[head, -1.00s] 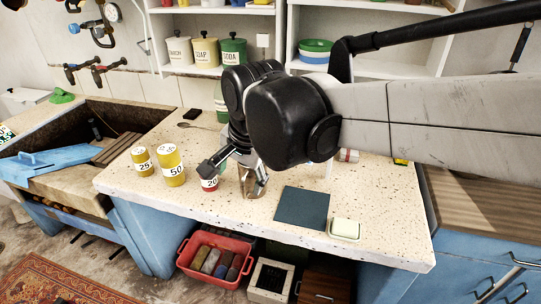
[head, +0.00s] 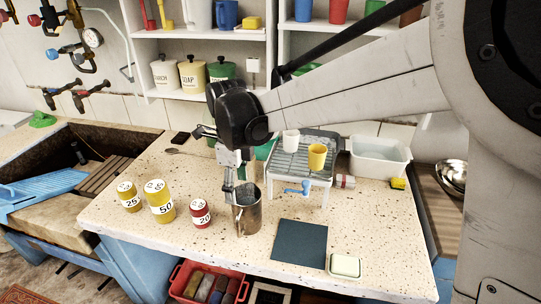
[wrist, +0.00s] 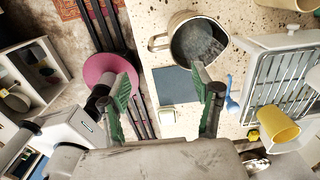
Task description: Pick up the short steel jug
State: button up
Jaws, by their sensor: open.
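The short steel jug (head: 246,214) stands upright on the speckled worktop, near the front edge, right of the red tin marked 20. In the wrist view the jug (wrist: 181,52) lies beyond the fingertips, with its mouth facing the camera and its loop handle to the left. My gripper (head: 236,180) hangs at the back left of the jug's rim in the head view. In the wrist view my gripper (wrist: 162,84) has its two green-padded fingers wide apart with nothing between them. Whether a finger touches the jug I cannot tell.
Tins marked 25 (head: 129,197), 50 (head: 159,202) and 20 (head: 200,214) stand left of the jug. A dark blue mat (head: 299,246) and soap dish (head: 345,266) lie to the right. A rack (head: 288,169) with cups stands behind. The trough (head: 75,155) is at far left.

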aim_at(239, 213)
notch_tip(239, 213, down, 14)
jog(key=shift+a+r, duration=0.15)
jog(key=shift+r, duration=0.05)
grip_shut()
dwell(0.8)
